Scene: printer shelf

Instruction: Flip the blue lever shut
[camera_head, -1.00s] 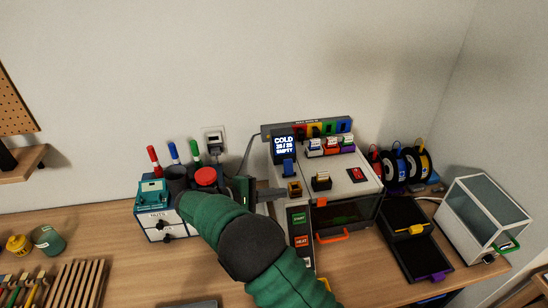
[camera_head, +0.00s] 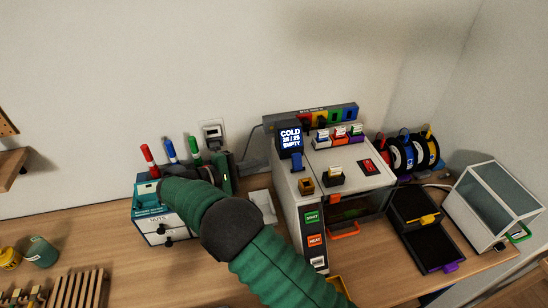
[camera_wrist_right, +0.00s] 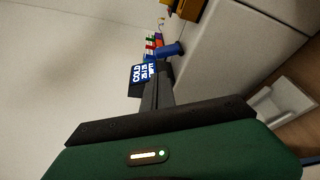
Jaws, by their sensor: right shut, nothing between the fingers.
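The blue lever (camera_head: 297,161) stands on the left front of the white printer (camera_head: 350,160), just below the small screen (camera_head: 290,138) reading COLD 25/25 EMPTY. It also shows in the right wrist view as a short blue cylinder (camera_wrist_right: 169,50) sticking out beside the screen. My right gripper (camera_head: 262,164) is shut and empty, left of the printer with its fingers pointing at the printer's side. In the wrist view its fingertips (camera_wrist_right: 153,80) lie just below the screen and lever in the picture; I cannot tell if they touch anything. My left gripper is out of view.
A drawer box (camera_head: 150,228) with red, blue and green markers stands behind my right forearm. A brown-yellow knob (camera_head: 306,186) and START and HEAT buttons (camera_head: 314,228) sit on the printer front. Spools (camera_head: 408,152), black trays (camera_head: 425,230) and a glass case (camera_head: 495,200) stand right.

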